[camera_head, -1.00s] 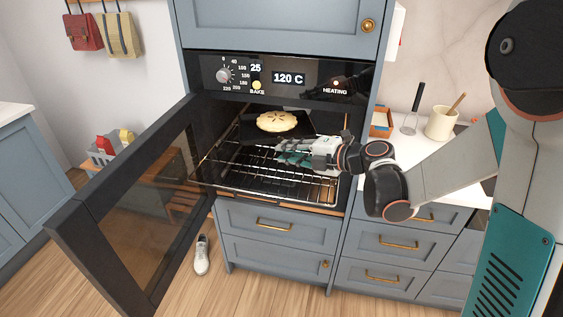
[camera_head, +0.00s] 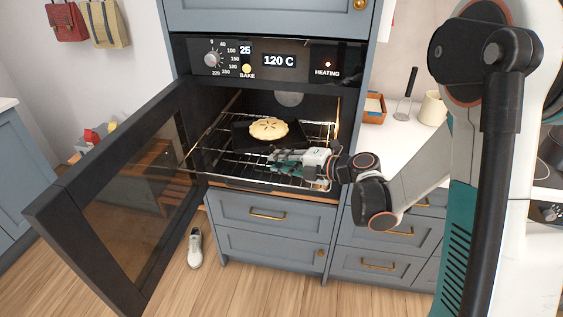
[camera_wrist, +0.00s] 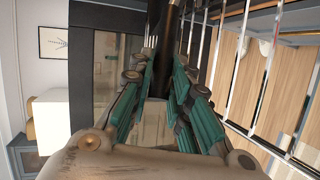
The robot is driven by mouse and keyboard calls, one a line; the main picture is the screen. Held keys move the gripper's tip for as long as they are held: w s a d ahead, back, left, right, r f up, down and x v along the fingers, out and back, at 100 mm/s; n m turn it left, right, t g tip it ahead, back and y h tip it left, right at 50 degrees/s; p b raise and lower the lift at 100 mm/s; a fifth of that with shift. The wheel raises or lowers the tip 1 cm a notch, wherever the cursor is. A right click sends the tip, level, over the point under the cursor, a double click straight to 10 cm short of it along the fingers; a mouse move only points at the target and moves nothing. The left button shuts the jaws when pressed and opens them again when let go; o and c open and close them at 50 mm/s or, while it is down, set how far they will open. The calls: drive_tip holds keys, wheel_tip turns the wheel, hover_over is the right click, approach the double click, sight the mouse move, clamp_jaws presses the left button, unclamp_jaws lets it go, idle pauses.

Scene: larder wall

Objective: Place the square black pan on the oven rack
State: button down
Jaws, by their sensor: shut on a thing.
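The square black pan (camera_head: 243,138) is inside the open oven, with a golden pie (camera_head: 268,128) on it. It looks level and lies at or just above the oven rack (camera_head: 232,172); I cannot tell whether it touches the wires. My gripper (camera_head: 284,160) reaches in from the right and is shut on the near side of the pan. In the wrist view, a dark strip of the pan (camera_wrist: 166,52) shows between the teal fingers, and the rack wires (camera_wrist: 232,62) run along the right.
The oven door (camera_head: 125,195) hangs open at the left. The control panel (camera_head: 265,60) above the opening reads 120 C and HEATING. Closed drawers (camera_head: 268,220) stand below. A counter at the right holds a wooden box (camera_head: 374,108) and a cup (camera_head: 433,108).

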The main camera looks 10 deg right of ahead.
drive_tip(key=c, duration=1.5)
unclamp_jaws()
drive_tip(key=shift+s+d+r, duration=0.1)
drive_tip(key=shift+d, duration=0.05)
drive_tip(key=p+v, duration=0.2)
drive_tip(key=v, duration=0.9)
drive_tip(key=shift+s+d+r+p, duration=0.1)
drive_tip(key=shift+s+d+p, duration=0.1)
drive_tip(key=shift+d+p, duration=0.1)
drive_tip(key=shift+a, duration=0.1)
